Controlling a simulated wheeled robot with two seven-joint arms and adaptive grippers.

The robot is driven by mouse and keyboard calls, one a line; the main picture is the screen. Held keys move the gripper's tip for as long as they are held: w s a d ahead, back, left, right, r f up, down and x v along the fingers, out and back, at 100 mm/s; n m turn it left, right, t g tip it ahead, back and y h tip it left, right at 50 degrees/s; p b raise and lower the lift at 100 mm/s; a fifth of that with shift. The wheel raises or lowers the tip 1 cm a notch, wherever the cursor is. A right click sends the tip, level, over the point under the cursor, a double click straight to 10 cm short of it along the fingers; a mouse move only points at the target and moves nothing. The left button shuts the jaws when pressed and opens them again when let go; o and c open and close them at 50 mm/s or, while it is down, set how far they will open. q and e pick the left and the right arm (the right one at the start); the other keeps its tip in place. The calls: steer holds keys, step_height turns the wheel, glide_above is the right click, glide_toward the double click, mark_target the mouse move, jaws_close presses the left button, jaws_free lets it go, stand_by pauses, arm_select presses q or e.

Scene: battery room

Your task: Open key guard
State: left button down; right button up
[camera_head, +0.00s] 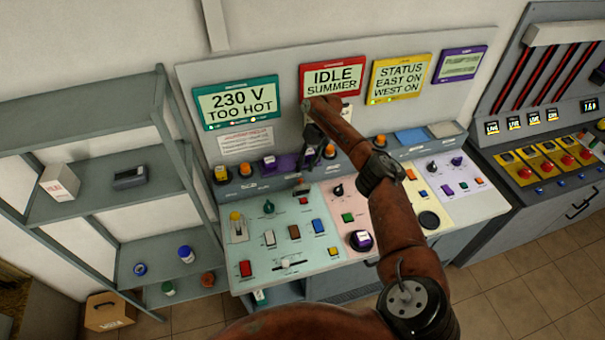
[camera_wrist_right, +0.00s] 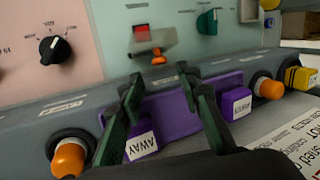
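My right gripper (camera_head: 314,146) hangs over the back ledge of the console, in front of the wall displays. In the right wrist view its two dark fingers (camera_wrist_right: 158,76) are apart, with nothing held between them. A purple plate (camera_wrist_right: 172,115) lies behind the fingers, with purple AWAY-type blocks (camera_wrist_right: 236,103) beside it; the plate is partly hidden by the fingers. My left gripper is not in view.
Orange buttons (camera_wrist_right: 268,87) flank the purple plate on the ledge. A black knob (camera_wrist_right: 54,47) and a green knob (camera_wrist_right: 207,21) stand on the panels nearby. A grey shelf (camera_head: 75,118) is at the left, and a second console (camera_head: 545,165) at the right.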

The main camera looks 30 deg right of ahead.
steer(key=v, duration=0.7)
stand_by(0.3)
